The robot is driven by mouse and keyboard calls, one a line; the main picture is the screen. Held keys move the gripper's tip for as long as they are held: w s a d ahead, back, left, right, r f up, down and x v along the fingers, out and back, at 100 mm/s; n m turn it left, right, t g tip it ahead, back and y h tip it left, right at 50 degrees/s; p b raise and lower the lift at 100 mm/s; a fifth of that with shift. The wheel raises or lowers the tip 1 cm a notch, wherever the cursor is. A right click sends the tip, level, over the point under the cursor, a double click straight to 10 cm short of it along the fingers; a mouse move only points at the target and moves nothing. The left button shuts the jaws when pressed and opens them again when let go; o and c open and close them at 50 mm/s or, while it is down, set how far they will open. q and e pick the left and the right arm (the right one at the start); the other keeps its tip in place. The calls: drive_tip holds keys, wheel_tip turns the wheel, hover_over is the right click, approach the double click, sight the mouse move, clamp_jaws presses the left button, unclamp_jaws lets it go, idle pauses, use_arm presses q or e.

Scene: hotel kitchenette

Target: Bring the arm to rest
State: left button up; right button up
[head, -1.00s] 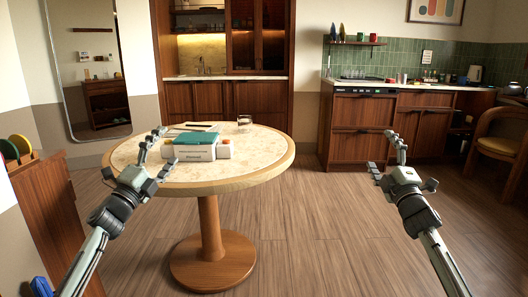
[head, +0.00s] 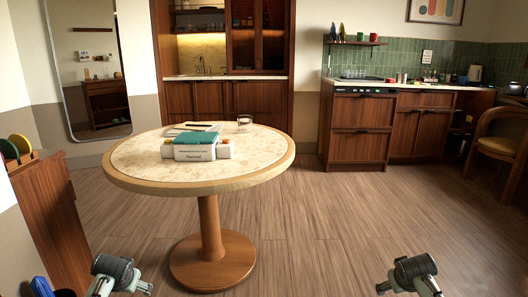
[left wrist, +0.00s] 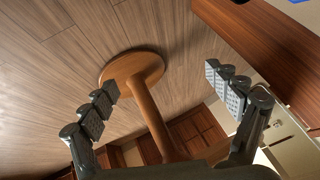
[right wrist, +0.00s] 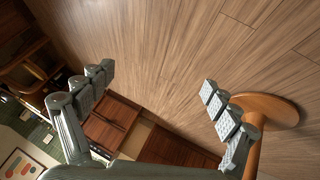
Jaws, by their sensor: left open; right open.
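My left gripper (left wrist: 163,82) is open in the left wrist view, with nothing between its fingers. Beyond them are the wood floor and the table's round foot and post. My right gripper (right wrist: 158,80) is open and empty in the right wrist view, with bare floor beyond it and the table foot behind one finger. In the head view, only parts of my two arms show low at the bottom edge, left and right of centre. The fingers cannot be made out clearly there.
A round table (head: 200,188) stands ahead on the left, bearing a white box-like item (head: 195,152), a teal item (head: 197,137) and a glass (head: 244,123). A wooden cabinet (head: 50,215) is at the left edge. The floor (head: 330,220) right of the table is clear.

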use_arm(q)
drive_tip(key=s+d+f+g, duration=0.1)
drive_tip(key=s+d+f, duration=0.2)
drive_tip(key=s, duration=0.8)
drive_tip(key=s+d+f+g+h, duration=0.1)
drive_tip(key=s+d+f, duration=0.3)
drive_tip(key=s, duration=0.7)
drive_tip(key=s+d+f+g+h, duration=0.1)
drive_tip(key=s+d+f, duration=0.3)
drive_tip(key=s, duration=0.7)
wheel_tip(320, 180, down, 2)
drive_tip(key=shift+f+m, duration=0.25)
drive_tip(key=shift+m, duration=0.15)
use_arm(e)
drive_tip(key=s+a+f+g, duration=0.1)
drive_tip(key=s+a+f, duration=0.2)
drive_tip(key=s, duration=0.8)
drive_tip(key=s+a+f+g+y, duration=0.1)
drive_tip(key=s+a+f, duration=0.3)
drive_tip(key=s, duration=0.7)
drive_tip(key=s+a+f+g+y, duration=0.1)
drive_tip(key=s+a+f, duration=0.3)
drive_tip(key=s, duration=0.7)
wheel_tip(320, 180, down, 2)
drive_tip(key=shift+f+n, duration=0.25)
drive_tip(key=shift+n, duration=0.15)
use_arm(q)
drive_tip(key=shift+s, duration=0.1)
